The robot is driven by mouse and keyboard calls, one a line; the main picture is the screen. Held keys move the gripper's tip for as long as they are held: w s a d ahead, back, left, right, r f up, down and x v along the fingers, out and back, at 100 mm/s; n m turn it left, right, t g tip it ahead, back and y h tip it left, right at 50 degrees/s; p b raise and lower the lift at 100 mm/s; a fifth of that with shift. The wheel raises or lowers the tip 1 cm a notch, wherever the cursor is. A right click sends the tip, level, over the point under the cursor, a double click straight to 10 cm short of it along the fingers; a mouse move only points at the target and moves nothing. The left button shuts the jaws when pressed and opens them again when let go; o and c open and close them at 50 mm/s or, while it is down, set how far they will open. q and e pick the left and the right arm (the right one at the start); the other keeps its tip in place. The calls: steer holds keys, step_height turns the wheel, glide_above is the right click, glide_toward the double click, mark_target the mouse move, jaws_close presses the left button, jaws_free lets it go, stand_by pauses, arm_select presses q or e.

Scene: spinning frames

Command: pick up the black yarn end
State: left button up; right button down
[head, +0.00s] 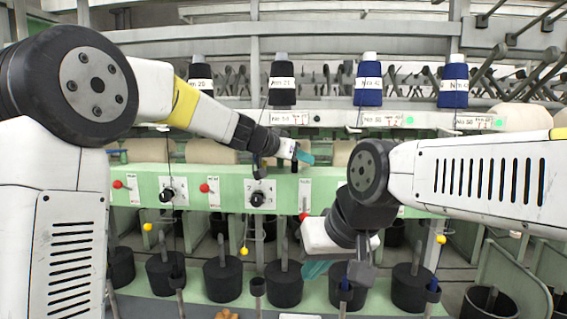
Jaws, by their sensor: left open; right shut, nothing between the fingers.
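Two black yarn bobbins stand on the upper rail, one at the left (199,72) and one nearer the middle (283,92). A thin dark strand seems to hang below the middle bobbin; its loose end is too small to make out. My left gripper (284,160) is in front of the green panel, below the middle black bobbin. It is open, and no yarn shows clearly between its fingers. My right gripper (340,271) is lower and to the right, above the black cylinders. It is shut and empty.
Two blue bobbins (369,83) stand on the rail at the right. The green panel (230,185) carries red knobs and black dials. Several black cylinders (223,280) with upright spindles stand below. A dark bin (490,302) is at lower right.

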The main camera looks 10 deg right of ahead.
arm_select(q)
steer(key=shift+w+d+f, duration=0.15)
steer(key=shift+w+d, duration=0.1)
steer(key=shift+d, duration=0.1)
steer(key=shift+c, duration=0.2)
jaws_close()
steer(key=shift+r, duration=0.3)
